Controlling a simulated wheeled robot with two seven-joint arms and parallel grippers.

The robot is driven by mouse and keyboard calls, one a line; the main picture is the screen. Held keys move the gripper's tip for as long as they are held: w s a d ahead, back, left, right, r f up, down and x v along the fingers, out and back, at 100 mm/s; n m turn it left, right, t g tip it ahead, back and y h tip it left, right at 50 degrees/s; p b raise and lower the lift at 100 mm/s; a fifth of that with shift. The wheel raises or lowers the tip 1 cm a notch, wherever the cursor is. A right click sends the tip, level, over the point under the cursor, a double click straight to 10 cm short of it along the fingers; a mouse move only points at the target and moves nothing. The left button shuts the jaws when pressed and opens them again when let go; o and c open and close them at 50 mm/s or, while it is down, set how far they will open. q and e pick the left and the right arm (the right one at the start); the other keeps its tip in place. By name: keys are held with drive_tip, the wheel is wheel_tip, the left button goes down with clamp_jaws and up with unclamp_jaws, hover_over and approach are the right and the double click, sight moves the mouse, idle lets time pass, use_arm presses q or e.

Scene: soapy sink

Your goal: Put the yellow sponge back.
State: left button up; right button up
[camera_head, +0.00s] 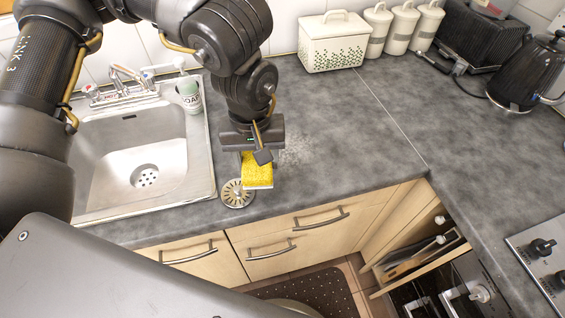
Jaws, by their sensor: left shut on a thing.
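The yellow sponge (257,171) has a pale underside and hangs below my left gripper (257,157). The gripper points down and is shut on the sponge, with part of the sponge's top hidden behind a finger. The sponge is over the counter's front part, right of the sink. A round slotted metal disc (236,194), perhaps a sink strainer, lies on the counter just below and left of the sponge. I cannot tell whether the sponge touches the disc or the counter. My right gripper is not in view.
The metal sink (143,178) with its tap (128,76) is at left, a soap bottle (189,93) at its back right corner. A bread bin (331,42), several canisters (403,25), a toaster and a kettle (522,76) stand at the back.

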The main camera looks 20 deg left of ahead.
use_arm(q)
drive_tip(key=s+d+r+n+b, duration=0.1)
drive_tip(key=s+d+r+n, duration=0.1)
drive_tip(key=d+r+n, duration=0.15)
drive_tip(key=s+d+r+n, duration=0.2)
drive_tip(key=d+n, duration=0.1)
drive_tip(key=d, duration=0.2)
drive_tip(key=p, duration=0.4)
hover_over(284, 161)
drive_tip(key=f, duration=0.9)
drive_tip(key=shift+s+d, duration=0.25)
drive_tip(key=shift+s, duration=0.1)
drive_tip(key=shift+w+a+f, duration=0.15)
drive_tip(key=shift+w+f, duration=0.05)
drive_tip(key=shift+f, duration=0.2)
wheel_tip(284, 161, down, 3)
drive_tip(key=shift+w+f+p, duration=0.15)
drive_tip(key=shift+p, duration=0.8)
